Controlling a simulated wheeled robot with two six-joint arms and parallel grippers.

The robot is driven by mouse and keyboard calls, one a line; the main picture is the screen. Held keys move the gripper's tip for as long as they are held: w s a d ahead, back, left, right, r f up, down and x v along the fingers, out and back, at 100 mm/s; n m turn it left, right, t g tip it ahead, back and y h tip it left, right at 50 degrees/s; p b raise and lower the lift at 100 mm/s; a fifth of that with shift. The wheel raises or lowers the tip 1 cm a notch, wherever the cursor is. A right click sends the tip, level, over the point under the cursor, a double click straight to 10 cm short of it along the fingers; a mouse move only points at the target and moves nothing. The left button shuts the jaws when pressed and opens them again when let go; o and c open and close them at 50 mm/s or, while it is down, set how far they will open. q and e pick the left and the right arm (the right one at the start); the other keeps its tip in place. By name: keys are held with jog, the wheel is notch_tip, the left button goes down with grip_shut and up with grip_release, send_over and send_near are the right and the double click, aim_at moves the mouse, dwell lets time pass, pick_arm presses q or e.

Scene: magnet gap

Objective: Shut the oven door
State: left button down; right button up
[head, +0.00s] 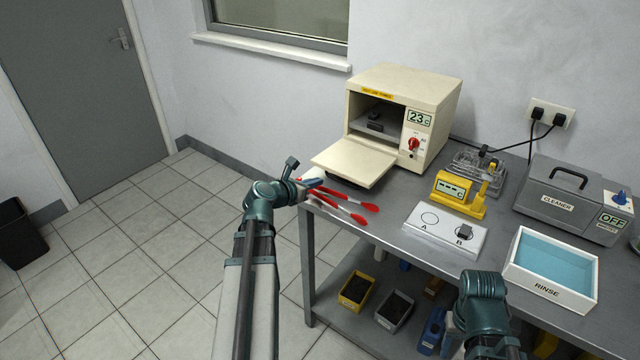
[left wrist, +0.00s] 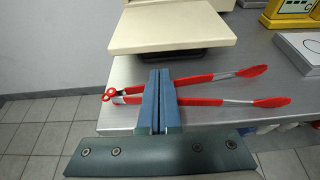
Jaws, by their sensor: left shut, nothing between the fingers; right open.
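The cream oven (head: 436,95) stands at the back of the bench, with its door (head: 353,163) folded down flat and open toward the front left. A dark item (head: 375,122) sits on the shelf inside. In the left wrist view the oven door (left wrist: 170,30) lies just beyond my fingers. My left gripper (head: 314,184) is shut and empty, in front of and below the door's near edge, apart from it. It also shows in the left wrist view (left wrist: 160,75), over the red tongs.
Red-handled tongs (head: 350,208) lie on the bench (head: 390,225) under my left gripper. A white plate marked A and B (head: 440,240), a yellow meter (head: 452,187), a rinse tray (head: 548,289) and a grey cleaner (head: 565,198) stand to the right. Open floor lies left.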

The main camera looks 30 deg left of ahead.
aim_at(330, 186)
pick_arm(q)
jog(key=b+x, duration=0.2)
jog(key=x, duration=0.6)
jog(key=shift+w+f+b, duration=0.1)
jog(key=shift+w+b, duration=0.1)
jog(key=shift+b, duration=0.15)
